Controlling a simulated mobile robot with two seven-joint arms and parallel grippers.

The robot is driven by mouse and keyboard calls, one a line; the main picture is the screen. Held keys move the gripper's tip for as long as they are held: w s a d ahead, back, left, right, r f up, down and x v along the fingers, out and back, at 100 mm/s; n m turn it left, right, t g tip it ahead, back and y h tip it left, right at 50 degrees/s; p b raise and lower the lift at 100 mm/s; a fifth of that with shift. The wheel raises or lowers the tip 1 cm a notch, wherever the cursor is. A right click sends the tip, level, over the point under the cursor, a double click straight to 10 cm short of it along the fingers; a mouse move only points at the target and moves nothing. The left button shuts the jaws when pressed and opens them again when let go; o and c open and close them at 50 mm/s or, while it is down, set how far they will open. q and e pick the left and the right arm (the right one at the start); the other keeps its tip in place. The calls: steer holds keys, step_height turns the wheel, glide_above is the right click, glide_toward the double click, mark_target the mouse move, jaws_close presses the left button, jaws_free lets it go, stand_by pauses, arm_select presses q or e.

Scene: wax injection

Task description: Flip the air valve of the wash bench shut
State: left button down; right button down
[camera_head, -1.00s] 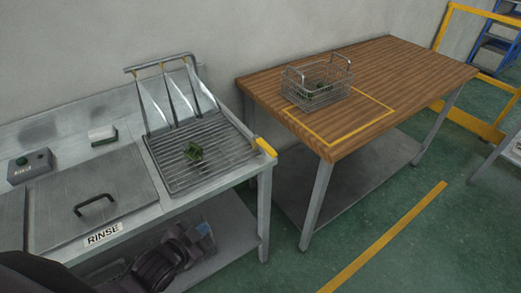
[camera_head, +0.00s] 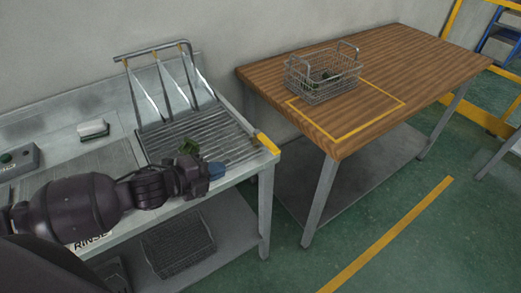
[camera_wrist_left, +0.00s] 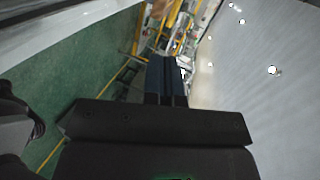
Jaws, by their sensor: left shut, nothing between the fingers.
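The wash bench (camera_head: 234,178) stands at the left, with a slatted drain rack (camera_head: 228,133) and bent tube frame at its right end. A short yellow bar (camera_head: 266,144) lies at the bench's right edge; it may be the valve's handle, but I cannot tell its setting. My left gripper (camera_head: 215,170) is over the rack's front edge, left of the yellow bar and apart from it. Its blue fingers are shut and empty; they also show in the left wrist view (camera_wrist_left: 166,80). My right gripper is out of view.
A small green part (camera_head: 188,146) sits on the rack, partly behind my gripper. A wire basket (camera_head: 323,90) stands on the wooden table (camera_head: 415,65) at the right. A gap separates bench and table.

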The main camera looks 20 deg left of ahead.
arm_select(q)
steer(key=shift+w+a+r+m+h, duration=0.4)
steer(key=shift+m+h, duration=0.1)
steer(key=shift+m, duration=0.5)
steer(key=b, duration=0.1)
glide_toward(269, 149)
steer(key=x, duration=0.6)
steer(key=shift+w+d+f, duration=0.25)
steer(key=shift+w, duration=0.3)
